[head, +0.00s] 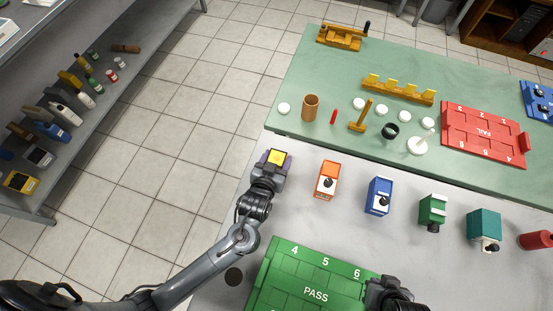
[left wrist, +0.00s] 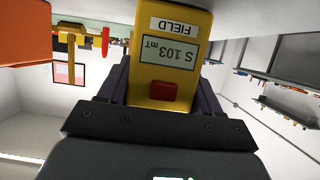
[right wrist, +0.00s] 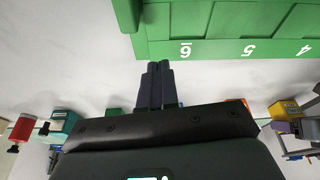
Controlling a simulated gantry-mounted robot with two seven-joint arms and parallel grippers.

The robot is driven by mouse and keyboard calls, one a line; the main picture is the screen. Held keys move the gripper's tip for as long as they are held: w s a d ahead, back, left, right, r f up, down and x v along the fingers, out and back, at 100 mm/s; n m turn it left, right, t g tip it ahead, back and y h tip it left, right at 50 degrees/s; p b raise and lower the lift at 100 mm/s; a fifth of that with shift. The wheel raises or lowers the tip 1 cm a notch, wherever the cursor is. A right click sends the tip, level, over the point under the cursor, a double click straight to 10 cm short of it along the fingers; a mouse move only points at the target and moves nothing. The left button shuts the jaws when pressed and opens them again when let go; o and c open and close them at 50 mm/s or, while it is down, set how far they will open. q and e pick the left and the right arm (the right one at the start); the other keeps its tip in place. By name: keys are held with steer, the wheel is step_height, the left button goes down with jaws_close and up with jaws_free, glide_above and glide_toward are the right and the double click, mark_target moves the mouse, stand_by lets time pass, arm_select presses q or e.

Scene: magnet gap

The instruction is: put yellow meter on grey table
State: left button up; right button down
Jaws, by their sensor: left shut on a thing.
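The yellow meter (head: 277,157) is between the fingers of my left gripper (head: 270,163), near the back left corner of the light grey table (head: 330,232). The left wrist view shows the meter (left wrist: 172,50) close up, with a FIELD label, an S 103 mT display and a red button. My left gripper is shut on it. I cannot tell whether the meter touches the table. My right gripper (head: 388,285) is by the green PASS tray's right end; in the right wrist view its fingers (right wrist: 161,85) are together and empty.
Orange (head: 327,179), blue (head: 378,196), green (head: 432,211) and teal (head: 484,229) devices stand in a row on the grey table. The green PASS tray (head: 315,292) lies in front. A green table (head: 300,72) behind holds small parts and a red FAIL tray (head: 484,133).

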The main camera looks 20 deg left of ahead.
arm_select(q)
steer(key=o, duration=1.1)
steer(key=shift+f, duration=0.1)
arm_select(e)
steer(key=shift+a, duration=0.1)
arm_select(q)
steer(key=shift+o, duration=0.2)
